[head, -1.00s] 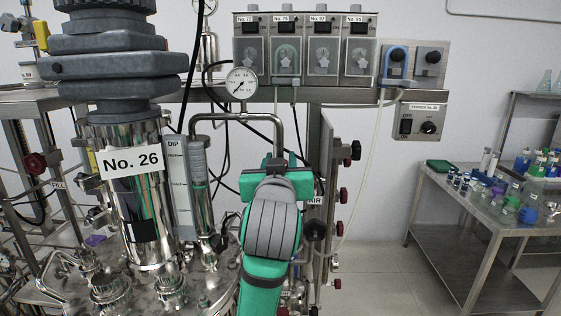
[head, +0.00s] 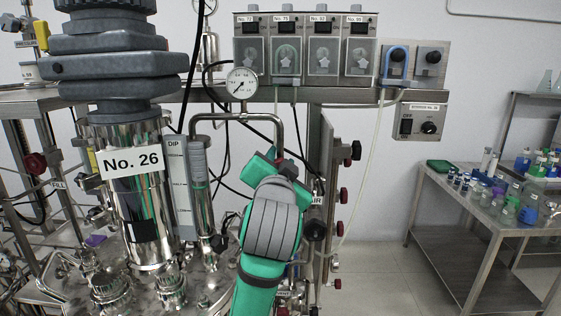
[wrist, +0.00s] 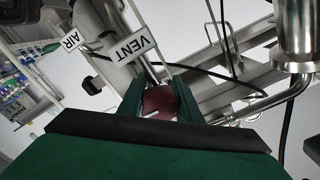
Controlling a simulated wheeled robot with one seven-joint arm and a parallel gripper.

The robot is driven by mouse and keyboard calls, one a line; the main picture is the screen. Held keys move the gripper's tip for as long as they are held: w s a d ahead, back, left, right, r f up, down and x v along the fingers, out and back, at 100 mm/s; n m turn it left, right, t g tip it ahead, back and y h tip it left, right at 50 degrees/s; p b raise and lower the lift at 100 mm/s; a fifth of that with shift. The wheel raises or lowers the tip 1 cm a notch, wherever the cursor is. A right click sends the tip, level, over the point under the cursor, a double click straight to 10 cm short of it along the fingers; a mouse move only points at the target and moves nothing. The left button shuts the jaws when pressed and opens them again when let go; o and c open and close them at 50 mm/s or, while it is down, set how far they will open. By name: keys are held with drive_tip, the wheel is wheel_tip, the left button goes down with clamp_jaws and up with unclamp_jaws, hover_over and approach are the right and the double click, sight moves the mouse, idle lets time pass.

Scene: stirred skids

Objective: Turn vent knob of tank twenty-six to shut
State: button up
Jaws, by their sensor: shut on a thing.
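The steel tank (head: 145,225) labelled No. 26 stands at the left in the head view. My green gripper (head: 275,178) is to its right, below a bent steel pipe (head: 240,117). In the wrist view my gripper (wrist: 160,98) is shut on a dark red knob (wrist: 160,104), with a green finger on each side of it. A tag reading VENT (wrist: 130,47) hangs beside the knob. A pale mark shows on the knob, but I cannot tell its setting. In the head view the knob is mostly hidden by my gripper.
A tag reading AIR (wrist: 71,41) is near the VENT tag. A pressure gauge (head: 242,83) sits above the pipe. Several red-knobbed valves line the post to the right. A bench (head: 480,205) with bottles stands at the right, with clear floor before it.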

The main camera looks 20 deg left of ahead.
idle(0.3)
drive_tip(key=o, duration=1)
drive_tip(key=shift+o, duration=0.2)
drive_tip(key=v, duration=1.1)
drive_tip(key=shift+w, duration=0.1)
